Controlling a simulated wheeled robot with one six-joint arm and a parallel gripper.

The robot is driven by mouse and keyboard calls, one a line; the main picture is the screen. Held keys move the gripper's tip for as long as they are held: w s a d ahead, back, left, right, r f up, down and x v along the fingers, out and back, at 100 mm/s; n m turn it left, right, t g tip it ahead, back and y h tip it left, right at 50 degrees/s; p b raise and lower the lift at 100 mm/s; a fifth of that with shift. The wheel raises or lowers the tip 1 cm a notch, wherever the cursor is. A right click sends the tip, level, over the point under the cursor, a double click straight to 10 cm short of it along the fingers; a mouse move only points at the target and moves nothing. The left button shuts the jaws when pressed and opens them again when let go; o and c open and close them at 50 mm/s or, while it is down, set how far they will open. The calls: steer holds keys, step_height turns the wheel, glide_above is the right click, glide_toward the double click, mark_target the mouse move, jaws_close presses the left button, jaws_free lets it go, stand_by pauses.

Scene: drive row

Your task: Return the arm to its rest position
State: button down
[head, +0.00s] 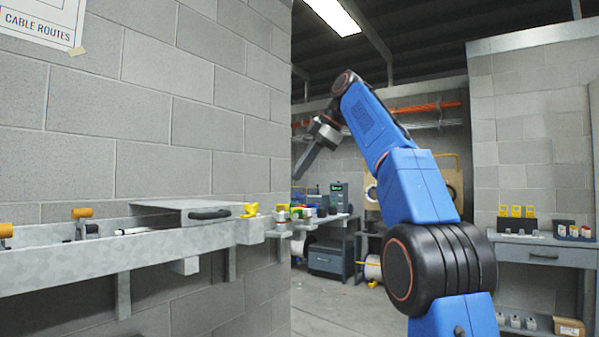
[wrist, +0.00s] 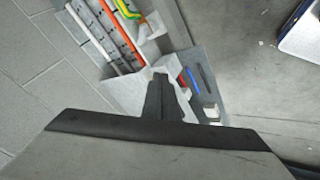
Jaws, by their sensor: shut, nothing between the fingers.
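My blue arm rises at the right of the head view and bends over at the top. My gripper (head: 299,173) points down and to the left, in the air past the end of the grey block wall. In the wrist view my gripper (wrist: 160,80) shows as dark fingers closed together with nothing between them. Below it in that view are a pale grey tray end and small coloured items, apparently lower than the fingertips. I cannot tell the exact gap.
A metal cable tray (head: 60,268) runs along the left wall, with a black-handled cover (head: 205,213) and orange-handled tools on it. A yellow piece (head: 251,209) sits near its end. Open floor lies between.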

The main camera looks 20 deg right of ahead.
steer(key=shift+s, duration=0.1)
steer(key=s+f+m+h, duration=0.1)
steer(key=s+f+m, duration=0.5)
steer(key=s+f, duration=0.7)
steer(key=s+f+m+h, duration=0.2)
steer(key=s+f+m, duration=0.4)
steer(key=s+f, duration=0.7)
steer(key=s+f+m+h, duration=0.2)
steer(key=s+f+m, duration=0.4)
steer(key=s+f, duration=0.7)
step_height(320, 180, down, 14)
steer(key=shift+s+d+f, duration=0.15)
steer(key=shift+s+f, duration=0.1)
